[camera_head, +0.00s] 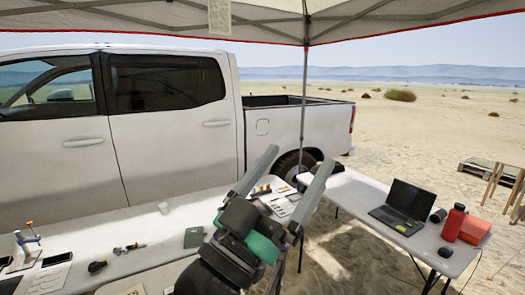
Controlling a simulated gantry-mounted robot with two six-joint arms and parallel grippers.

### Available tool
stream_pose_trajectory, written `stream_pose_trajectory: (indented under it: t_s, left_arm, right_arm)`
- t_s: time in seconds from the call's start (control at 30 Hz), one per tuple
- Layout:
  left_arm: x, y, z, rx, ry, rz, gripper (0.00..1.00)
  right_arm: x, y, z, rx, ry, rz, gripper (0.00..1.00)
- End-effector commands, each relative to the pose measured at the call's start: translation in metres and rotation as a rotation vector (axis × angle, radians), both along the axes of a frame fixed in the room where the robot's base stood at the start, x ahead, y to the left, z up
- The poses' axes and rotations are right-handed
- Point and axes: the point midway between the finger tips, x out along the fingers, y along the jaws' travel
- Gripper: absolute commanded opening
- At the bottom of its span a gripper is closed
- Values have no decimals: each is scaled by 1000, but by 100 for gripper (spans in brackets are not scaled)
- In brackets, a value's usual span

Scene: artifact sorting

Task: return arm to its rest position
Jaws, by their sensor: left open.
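My left gripper (299,158) is raised in the lower middle of the view, in front of the tables. Its two long grey fingers point up and are spread wide apart, with nothing between them. The black and green wrist of my left arm shows below the fingers, at the bottom edge. The gripper hides part of the tables behind it. My right gripper is not in view.
A second table (352,187) holds a laptop (403,205), a red bottle (454,222) and a red box (475,230). A canopy pole (304,90) stands behind.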

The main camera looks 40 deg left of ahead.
Motion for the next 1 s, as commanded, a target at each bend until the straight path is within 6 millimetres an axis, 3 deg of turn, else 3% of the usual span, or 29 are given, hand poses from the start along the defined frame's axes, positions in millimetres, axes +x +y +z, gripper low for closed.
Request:
stream_pose_trajectory:
  t_s: [0.03,0.1,0.2,0.57,0.67,0.9,1.0]
  left_arm:
    - [-30,-13,22,2,-88,-25,100]
    - [-64,-24,42,1,-181,-51,100]
    - [-91,-31,56,-1,-252,-69,100]
    - [-95,-31,65,-1,-264,-70,100]
    - [-95,-31,90,-1,-264,-70,100]
    - [-95,-31,182,-1,-263,-70,100]
    - [-95,-31,199,-1,-263,-70,100]
  right_arm:
    - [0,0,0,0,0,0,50]
    - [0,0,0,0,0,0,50]
    - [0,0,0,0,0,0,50]
    - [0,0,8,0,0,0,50]
    - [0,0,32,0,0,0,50]
    - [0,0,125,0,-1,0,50]
    - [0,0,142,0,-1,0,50]
